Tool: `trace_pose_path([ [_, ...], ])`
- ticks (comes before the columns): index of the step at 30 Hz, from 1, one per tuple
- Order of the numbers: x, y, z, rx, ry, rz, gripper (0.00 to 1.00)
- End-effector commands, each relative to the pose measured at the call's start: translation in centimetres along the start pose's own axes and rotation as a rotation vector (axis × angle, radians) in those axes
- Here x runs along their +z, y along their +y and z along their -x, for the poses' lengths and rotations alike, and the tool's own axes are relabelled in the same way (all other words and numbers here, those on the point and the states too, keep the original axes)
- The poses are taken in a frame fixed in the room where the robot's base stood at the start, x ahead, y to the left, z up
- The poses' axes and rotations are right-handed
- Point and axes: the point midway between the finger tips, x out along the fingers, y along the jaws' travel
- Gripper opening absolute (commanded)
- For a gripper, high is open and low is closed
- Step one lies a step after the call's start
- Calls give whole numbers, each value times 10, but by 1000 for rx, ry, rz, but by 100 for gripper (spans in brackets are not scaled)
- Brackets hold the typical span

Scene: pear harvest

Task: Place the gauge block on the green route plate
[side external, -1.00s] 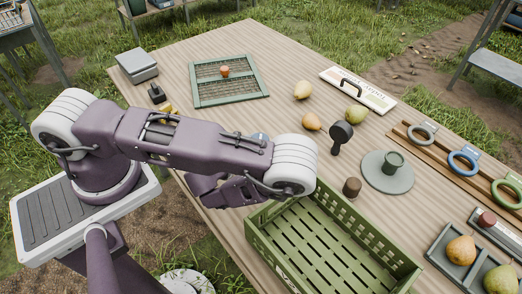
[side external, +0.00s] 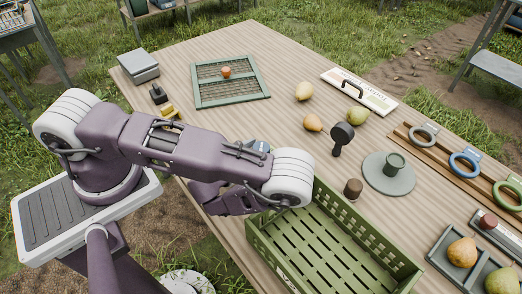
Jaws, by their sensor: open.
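My gripper's fingers are not visible; my purple arm folds over the near left part of the table and hides what is under it. I cannot tell for certain which object is the gauge block. A small brass-yellow piece (side external: 171,111) lies on the table just beyond my arm, partly hidden by it. A green ring (side external: 507,194) lies at the right end of a wooden rail, with a small tag behind it. I cannot clearly make out the green route plate there.
A green crate (side external: 402,283) stands at the front. A framed mesh screen (side external: 262,79) lies at the back with a small orange fruit. Several pears, a black-handled tool (side external: 342,133), a brown cylinder (side external: 353,188) and a round grey-green plate (side external: 372,181) are spread to the right. A blue item (side external: 259,146) peeks past my arm.

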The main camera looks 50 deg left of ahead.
Motion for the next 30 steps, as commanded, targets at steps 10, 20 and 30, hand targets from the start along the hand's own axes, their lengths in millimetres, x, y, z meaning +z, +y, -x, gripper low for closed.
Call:
trace_pose_path([
  [10, -1, 0, 67, -1, 4, -2, 67],
  [20, 148, 62, 106, 479, -302, 383, 67],
  [30, 173, 143, 275, 1348, -233, 1509, 67],
])
